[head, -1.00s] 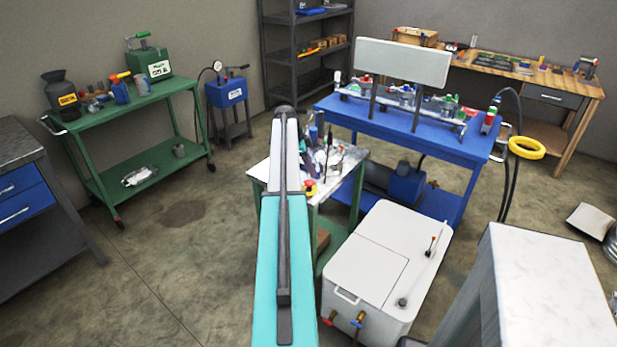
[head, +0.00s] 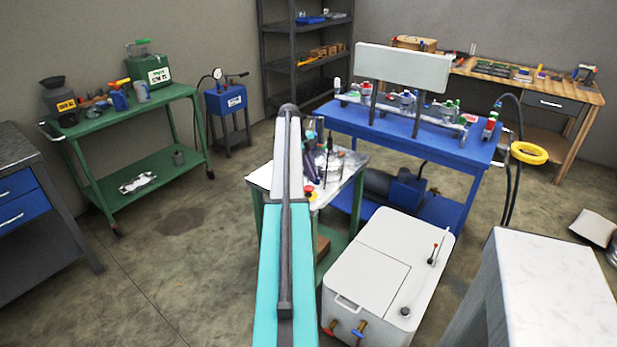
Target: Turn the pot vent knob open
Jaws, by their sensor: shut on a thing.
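My arm (head: 287,240) reaches forward from the bottom centre in the head view, turquoise near me and white farther on. My gripper cannot be made out; the arm appears to hide it. A small green-framed bench (head: 345,170) stands just right of the arm's far part, with several dark, slender items crowded on its light top. No pot can be clearly identified, and the arm covers the bench's left part.
A white chest (head: 385,265) with front taps stands right of the arm. A blue bench (head: 440,147) with a manifold is behind. A green cart (head: 150,180) stands left, a pale-topped table (head: 550,270) near right. Open floor (head: 185,270) lies between cart and arm.

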